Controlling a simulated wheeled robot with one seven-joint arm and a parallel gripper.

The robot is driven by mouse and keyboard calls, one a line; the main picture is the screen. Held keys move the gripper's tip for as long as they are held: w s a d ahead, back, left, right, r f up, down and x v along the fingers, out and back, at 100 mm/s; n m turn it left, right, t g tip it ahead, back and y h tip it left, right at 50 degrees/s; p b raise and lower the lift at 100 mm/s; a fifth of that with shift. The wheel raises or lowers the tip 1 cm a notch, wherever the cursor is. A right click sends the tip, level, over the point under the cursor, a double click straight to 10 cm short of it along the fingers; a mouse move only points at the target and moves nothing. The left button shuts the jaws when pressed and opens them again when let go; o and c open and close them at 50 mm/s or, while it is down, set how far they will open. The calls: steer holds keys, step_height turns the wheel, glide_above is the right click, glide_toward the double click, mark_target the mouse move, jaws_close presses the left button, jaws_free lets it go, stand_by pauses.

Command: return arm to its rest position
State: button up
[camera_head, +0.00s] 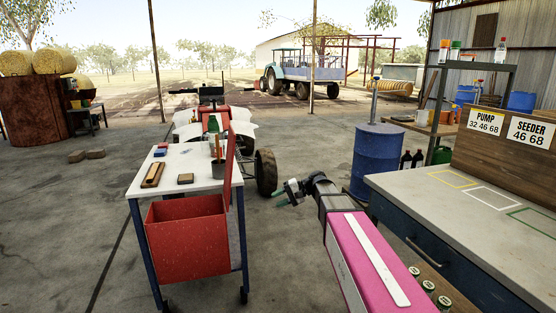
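My arm reaches in from the bottom right, with its pink link in front and dark joints beyond it. My gripper (279,199) is at the far end of the arm, pointing left. It hangs in the air between the white-topped cart (205,178) and the blue barrel (378,160). Its two small greenish fingers look spread apart, with nothing visible between them. It is clear of the cart and the barrel in the picture.
A grey workbench (455,205) with coloured outlines fills the right, near my arm. A small tractor (214,118) stands behind the cart.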

steer(key=s+d+f+t+h, duration=0.1)
steer(key=s+d+f+h, duration=1.2)
steer(key=s+d+f, duration=0.5)
step_height(320, 180, down, 3)
steer(key=shift+s+d+f+n, duration=0.1)
steer(key=shift+s+d+n, duration=0.25)
steer(key=shift+s, duration=0.25)
